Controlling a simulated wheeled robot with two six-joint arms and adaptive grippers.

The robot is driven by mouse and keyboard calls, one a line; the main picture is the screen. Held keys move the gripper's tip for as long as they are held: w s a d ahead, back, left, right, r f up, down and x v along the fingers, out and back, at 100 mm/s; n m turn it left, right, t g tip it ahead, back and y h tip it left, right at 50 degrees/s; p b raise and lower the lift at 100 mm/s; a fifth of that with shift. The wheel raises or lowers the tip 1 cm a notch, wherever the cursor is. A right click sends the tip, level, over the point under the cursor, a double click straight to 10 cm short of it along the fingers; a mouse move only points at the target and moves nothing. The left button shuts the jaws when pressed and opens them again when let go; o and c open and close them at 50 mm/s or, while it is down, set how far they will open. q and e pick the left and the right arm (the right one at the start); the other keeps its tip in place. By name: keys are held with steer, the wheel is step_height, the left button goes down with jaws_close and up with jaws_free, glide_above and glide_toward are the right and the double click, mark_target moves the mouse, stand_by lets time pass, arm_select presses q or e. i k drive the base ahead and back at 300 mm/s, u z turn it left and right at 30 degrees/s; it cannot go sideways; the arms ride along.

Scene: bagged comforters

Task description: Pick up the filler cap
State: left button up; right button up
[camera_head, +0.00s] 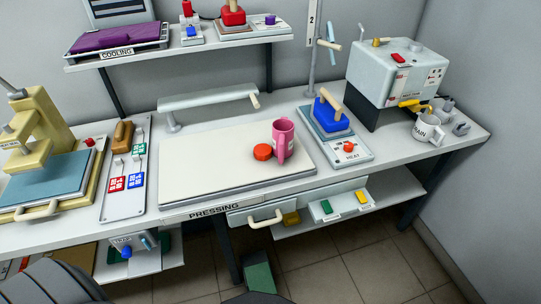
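An orange-red round cap (263,152), which looks like the filler cap, lies on the cream pressing board (205,160). It sits just left of a pink mug (282,140), very close to it; I cannot tell whether they touch. A pale boiler (385,75) stands at the back right, with a brass fitting (377,42) and a red piece (399,58) on top. Neither of my grippers is in view.
A blue iron (331,114) stands on the HEAT base (350,150) to the right of the board. A DRAIN mug (427,130) is below the boiler's yellow valve (410,105). A pale arm (208,97) spans behind the board. The board's left half is clear.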

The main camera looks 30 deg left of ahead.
mark_target(262, 152)
steer(key=z, duration=0.05)
steer(key=i, duration=0.9)
steer(key=u, duration=0.6)
